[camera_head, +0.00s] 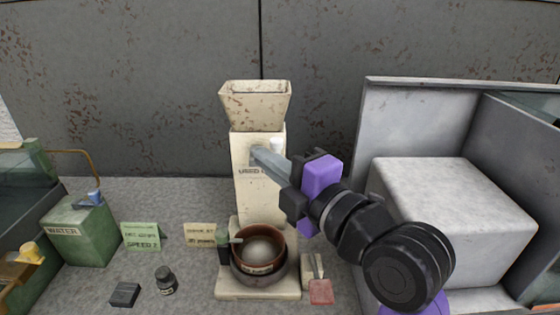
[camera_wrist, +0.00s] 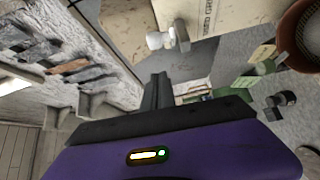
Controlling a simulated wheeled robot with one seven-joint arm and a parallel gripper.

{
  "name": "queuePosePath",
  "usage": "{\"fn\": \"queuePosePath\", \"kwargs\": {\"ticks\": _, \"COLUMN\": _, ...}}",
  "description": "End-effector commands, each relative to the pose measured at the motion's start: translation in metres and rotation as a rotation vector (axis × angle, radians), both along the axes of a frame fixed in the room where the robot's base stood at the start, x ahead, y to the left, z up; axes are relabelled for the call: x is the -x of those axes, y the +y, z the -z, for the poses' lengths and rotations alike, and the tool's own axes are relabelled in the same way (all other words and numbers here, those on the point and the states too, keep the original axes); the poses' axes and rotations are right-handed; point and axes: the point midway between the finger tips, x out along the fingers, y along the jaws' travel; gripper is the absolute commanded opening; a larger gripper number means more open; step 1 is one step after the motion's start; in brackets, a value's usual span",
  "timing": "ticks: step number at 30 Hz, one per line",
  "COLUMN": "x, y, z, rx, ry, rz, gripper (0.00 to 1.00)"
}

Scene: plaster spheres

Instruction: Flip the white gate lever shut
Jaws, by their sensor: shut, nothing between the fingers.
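The cream dispenser (camera_head: 258,200) stands upright at the centre of the head view, with a flared hopper on top. The white gate lever (camera_head: 276,145) shows as a small white knob on its upper front. In the wrist view the lever (camera_wrist: 160,41) sticks out from the dispenser body beside a small grey plate. My gripper (camera_head: 262,157) is shut and empty, its fingers crossing the dispenser's front just below the knob. In the wrist view the gripper's fingertips (camera_wrist: 158,78) appear a little apart from the lever; contact cannot be told. The fingers hide part of the dispenser's lettering.
A brown bowl (camera_head: 283,242) with pale contents sits on the dispenser's base. A green water box (camera_head: 88,238), paper cards (camera_head: 142,237), a small dark jar (camera_head: 166,280) and a black block (camera_head: 125,294) are at left. A large grey open-fronted enclosure (camera_head: 400,120) stands at right.

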Motion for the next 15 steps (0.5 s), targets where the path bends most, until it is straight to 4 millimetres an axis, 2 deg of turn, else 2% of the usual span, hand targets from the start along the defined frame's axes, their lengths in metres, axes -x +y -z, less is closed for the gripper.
{"fn": "queuePosePath", "kwargs": {"ticks": 1, "x": -0.001, "y": -0.013, "z": 0.001, "rx": -0.001, "ry": -0.001, "rz": 0.007, "gripper": 0.00}}
{"fn": "queuePosePath", "kwargs": {"ticks": 15, "x": 0.006, "y": -0.086, "z": 0.001, "rx": 0.000, "ry": -0.002, "rz": -0.002, "gripper": 0.00}}
